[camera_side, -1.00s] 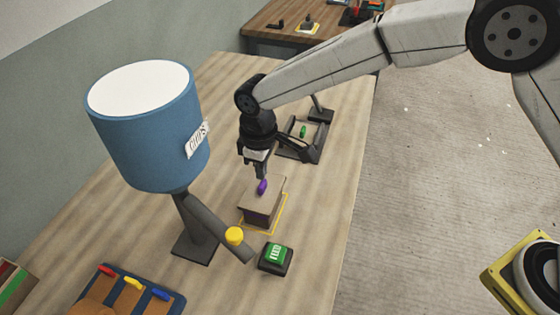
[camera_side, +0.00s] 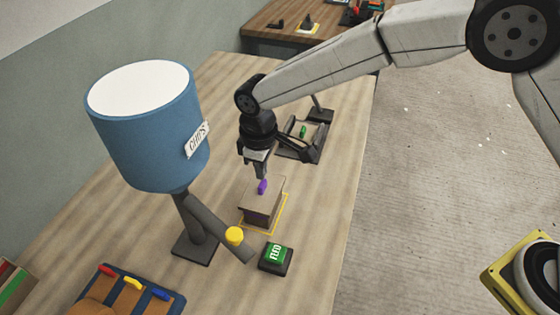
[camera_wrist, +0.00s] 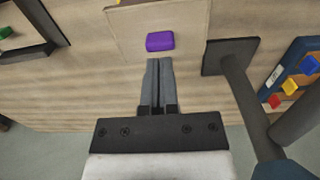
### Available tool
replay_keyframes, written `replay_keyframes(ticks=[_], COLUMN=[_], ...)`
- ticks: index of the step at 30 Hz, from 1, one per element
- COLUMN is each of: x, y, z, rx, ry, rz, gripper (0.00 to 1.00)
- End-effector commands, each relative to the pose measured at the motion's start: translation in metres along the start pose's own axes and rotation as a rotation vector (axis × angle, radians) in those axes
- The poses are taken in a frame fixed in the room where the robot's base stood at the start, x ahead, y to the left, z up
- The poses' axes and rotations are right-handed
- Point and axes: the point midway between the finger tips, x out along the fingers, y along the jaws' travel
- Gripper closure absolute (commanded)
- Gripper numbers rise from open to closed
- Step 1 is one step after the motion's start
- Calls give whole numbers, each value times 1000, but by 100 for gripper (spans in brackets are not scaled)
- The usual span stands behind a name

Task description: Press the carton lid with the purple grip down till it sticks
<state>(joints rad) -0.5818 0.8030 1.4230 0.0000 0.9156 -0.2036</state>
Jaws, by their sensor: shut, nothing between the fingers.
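The carton (camera_side: 262,214) stands upright on the table inside a yellow outline. Its lid (camera_side: 272,184) lies on top and carries a small purple grip (camera_side: 263,187). The lid (camera_wrist: 190,20) and purple grip (camera_wrist: 160,41) also show at the top of the wrist view. My gripper (camera_side: 261,173) is above the lid, just over the purple grip. In the wrist view its fingers (camera_wrist: 158,66) are together and empty, with the tips just below the grip in the picture. I cannot tell whether the fingertips touch the grip.
A blue "CHIPS" hopper (camera_side: 150,130) with a sloping chute and yellow cap (camera_side: 235,235) stands left. A green "FEED" button (camera_side: 276,254) is in front of the carton. A dark frame with a green grip (camera_side: 303,132) stands behind. A blue tray (camera_side: 170,303) is front left.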

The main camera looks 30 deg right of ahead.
Motion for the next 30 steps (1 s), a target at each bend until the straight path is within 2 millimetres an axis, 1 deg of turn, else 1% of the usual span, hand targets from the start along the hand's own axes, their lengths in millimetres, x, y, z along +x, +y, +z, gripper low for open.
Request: replay_keyframes(ticks=[30], x=[8], y=[0], z=[0], rx=[0], ry=[0], rz=[0], gripper=[100])
